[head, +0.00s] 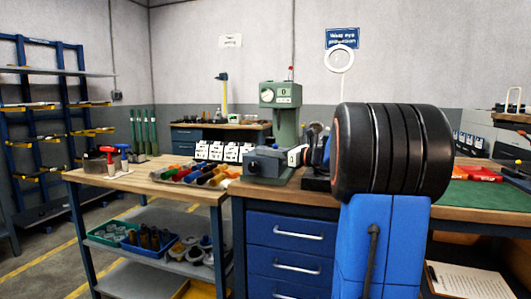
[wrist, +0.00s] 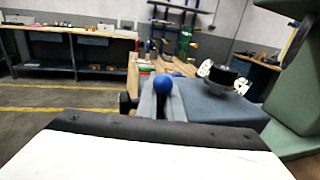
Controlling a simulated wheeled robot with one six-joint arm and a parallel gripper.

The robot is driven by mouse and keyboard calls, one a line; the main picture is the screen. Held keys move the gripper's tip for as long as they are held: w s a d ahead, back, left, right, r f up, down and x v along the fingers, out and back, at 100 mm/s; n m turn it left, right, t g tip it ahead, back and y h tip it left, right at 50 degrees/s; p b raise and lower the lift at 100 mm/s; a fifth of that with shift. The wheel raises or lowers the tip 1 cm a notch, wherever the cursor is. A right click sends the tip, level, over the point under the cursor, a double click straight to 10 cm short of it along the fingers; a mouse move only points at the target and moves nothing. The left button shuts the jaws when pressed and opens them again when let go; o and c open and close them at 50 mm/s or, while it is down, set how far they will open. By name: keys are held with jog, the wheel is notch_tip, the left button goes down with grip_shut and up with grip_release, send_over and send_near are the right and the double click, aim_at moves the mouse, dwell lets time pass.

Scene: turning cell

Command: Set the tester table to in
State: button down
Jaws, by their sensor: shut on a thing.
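The green tester (head: 283,125) stands on the bench with a round dial on its head. Its blue-grey table (head: 264,160) sits low at the front of the column. My gripper (head: 296,156), with a white part showing, is at the table's right side in the head view, partly hidden by my arm. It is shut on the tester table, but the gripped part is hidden. In the wrist view, a black bar and white surface fill the bottom.
Coloured handled tools (head: 200,173) and white boxes (head: 215,151) are left of the tester on a wooden bench. Blue drawers (head: 290,245) are below. My arm hides the bench right of the tester. Open floor (head: 40,260) lies at the left.

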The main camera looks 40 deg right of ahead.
jog(key=shift+r, duration=0.3)
dwell(0.5)
jog(key=shift+w+d, duration=0.1)
jog(key=w+d, duration=0.2)
jog(key=d, duration=0.1)
jog(key=w+d, duration=0.3)
jog(key=d, duration=0.1)
jog(key=w+d, duration=0.3)
jog(key=shift+w+d, duration=0.1)
jog(key=shift+d, duration=0.15)
jog(key=shift+w+d+r, duration=0.1)
jog(key=shift+w+d, duration=0.05)
jog(key=shift+d, duration=0.1)
jog(key=c, duration=1.9)
grip_release()
jog(key=shift+d, duration=0.1)
jog(key=shift+w+f, duration=0.1)
jog(key=shift+f, duration=0.1)
jog(key=v, duration=1.7)
jog(key=shift+s, duration=0.25)
